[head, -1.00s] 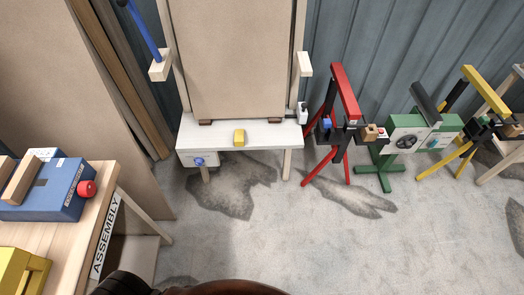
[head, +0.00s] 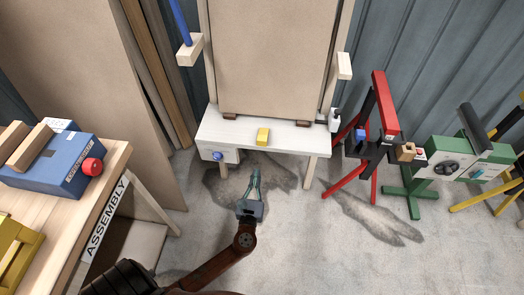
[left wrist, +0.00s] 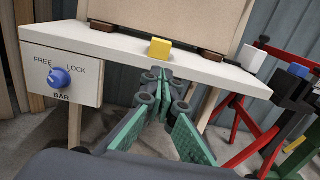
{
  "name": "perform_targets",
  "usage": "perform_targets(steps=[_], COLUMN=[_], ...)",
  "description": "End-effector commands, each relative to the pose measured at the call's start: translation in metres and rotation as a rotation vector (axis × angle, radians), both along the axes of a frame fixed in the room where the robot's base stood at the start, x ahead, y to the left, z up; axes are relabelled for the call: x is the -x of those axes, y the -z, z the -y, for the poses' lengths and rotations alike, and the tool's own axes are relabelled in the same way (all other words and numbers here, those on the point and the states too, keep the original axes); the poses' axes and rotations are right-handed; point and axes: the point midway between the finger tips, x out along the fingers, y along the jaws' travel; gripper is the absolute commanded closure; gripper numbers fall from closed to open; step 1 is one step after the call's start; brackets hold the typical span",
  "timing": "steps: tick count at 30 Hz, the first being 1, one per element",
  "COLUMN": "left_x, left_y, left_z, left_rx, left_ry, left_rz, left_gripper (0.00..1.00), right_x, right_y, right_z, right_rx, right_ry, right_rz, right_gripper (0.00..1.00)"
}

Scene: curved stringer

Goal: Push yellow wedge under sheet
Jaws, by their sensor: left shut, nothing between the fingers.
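The yellow wedge (head: 263,136) sits on the white table (head: 285,139), in front of the large tan sheet (head: 268,60). The sheet stands upright at the back of the table on two dark brown blocks (head: 230,116), one near each lower corner. The wedge also shows in the left wrist view (left wrist: 160,49), apart from the sheet's lower edge. My left gripper (head: 256,172) is shut and empty, in front of the table and short of the wedge. In the left wrist view its fingertips (left wrist: 158,73) point at the table's front edge below the wedge. My right gripper is not in view.
A box with a blue knob (left wrist: 58,78) marked FREE, LOCK and BAR hangs under the table's left end. A red stand (head: 380,110) and a green machine (head: 460,160) stand to the right. The assembly bench (head: 105,175) is at the left. Floor before the table is clear.

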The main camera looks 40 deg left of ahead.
Motion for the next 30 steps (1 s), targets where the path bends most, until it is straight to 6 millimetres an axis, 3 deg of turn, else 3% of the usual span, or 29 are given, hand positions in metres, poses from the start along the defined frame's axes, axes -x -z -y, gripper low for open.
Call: perform_targets(steps=[14,21,30], left_x=[-0.073,-0.099,-0.106], left_y=[0.004,0.004,0.002], left_z=[-0.045,-0.062,-0.067], left_rx=[0.003,0.005,0.006], left_ry=[-0.001,-0.001,-0.001], left_rz=[-0.002,-0.003,-0.001], left_gripper=[1.00,1.00,1.00], right_x=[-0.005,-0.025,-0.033], right_y=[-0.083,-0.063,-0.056], right_z=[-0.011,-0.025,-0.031], right_rx=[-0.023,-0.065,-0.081], right_ry=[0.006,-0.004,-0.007], right_rz=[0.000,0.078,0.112], right_gripper=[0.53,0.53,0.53])
